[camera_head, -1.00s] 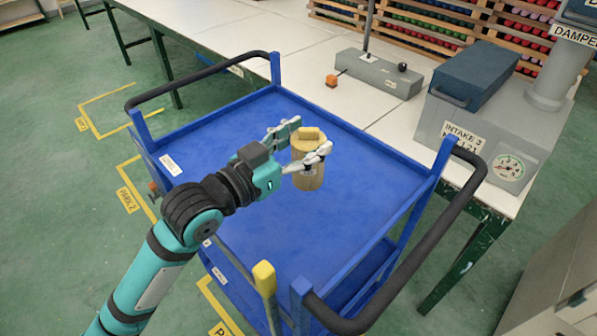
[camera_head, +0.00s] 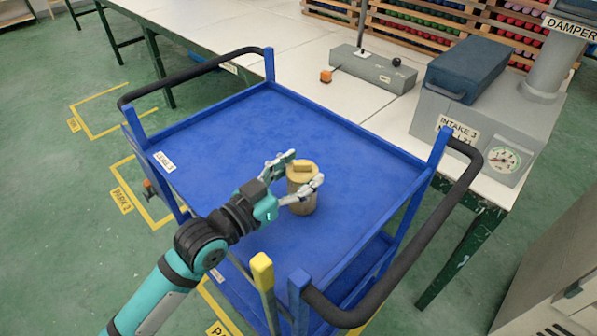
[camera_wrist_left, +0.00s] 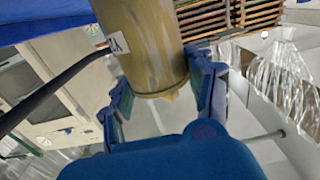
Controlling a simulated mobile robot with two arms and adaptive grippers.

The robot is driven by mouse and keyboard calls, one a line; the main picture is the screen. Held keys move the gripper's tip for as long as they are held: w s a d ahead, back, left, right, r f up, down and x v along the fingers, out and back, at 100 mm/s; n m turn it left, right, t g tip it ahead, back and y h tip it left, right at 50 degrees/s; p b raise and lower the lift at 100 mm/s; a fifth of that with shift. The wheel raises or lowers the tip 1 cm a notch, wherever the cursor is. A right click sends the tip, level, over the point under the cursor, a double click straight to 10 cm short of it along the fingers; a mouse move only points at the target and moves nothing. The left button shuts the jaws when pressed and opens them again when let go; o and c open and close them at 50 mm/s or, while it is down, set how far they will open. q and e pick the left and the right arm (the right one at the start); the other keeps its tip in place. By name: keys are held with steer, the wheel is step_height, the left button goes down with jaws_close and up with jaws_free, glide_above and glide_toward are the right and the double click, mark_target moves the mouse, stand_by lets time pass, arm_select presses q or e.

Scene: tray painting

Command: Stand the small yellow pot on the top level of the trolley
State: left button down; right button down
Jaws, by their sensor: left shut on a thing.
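The small yellow pot (camera_head: 303,203) is a tan-yellow cylinder with a lid and a small block-like knob. It is upright over the blue top level of the trolley (camera_head: 225,145), near its middle. My left gripper (camera_head: 306,167) is shut on the pot near its upper part, one finger on each side. The left wrist view also shows the pot (camera_wrist_left: 150,45) between the fingers, with part of a white label. I cannot tell whether its base touches the trolley top. My right gripper is not in view.
The trolley top is otherwise bare, with raised rims, black handles (camera_head: 420,240) and a yellow-capped post (camera_head: 262,270) at the front. A white bench (camera_head: 300,45) behind carries a grey box with a lever (camera_head: 372,72) and the intake unit (camera_head: 470,140).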

arm_select(q)
steer(key=shift+c, duration=2.2)
jaws_free()
steer(key=shift+f, duration=0.1)
steer(key=shift+r, duration=0.2)
steer(key=p+v, duration=0.1)
steer(key=v, duration=1.1)
